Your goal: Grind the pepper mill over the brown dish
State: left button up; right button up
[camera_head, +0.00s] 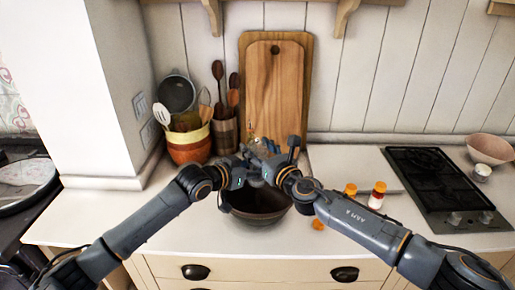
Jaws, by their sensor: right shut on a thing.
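The brown dish (258,213) is a dark round bowl on the white counter, below and partly behind my arms. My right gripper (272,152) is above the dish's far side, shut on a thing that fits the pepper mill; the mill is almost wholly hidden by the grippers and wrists. My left gripper (252,158) is right beside the right one, also above the dish. Its fingers are too small and overlapped to tell whether they are open or shut.
Spice jars with orange caps (377,195) stand right of the dish, partly behind my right arm. A black hob (440,185) and a pinkish bowl (489,149) are at the right. Cutting boards (274,85) and utensil pots (189,146) stand at the back.

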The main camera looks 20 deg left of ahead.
jog(key=shift+m+t+h, duration=1.8)
jog(key=shift+h, duration=0.4)
jog(key=o, duration=1.2)
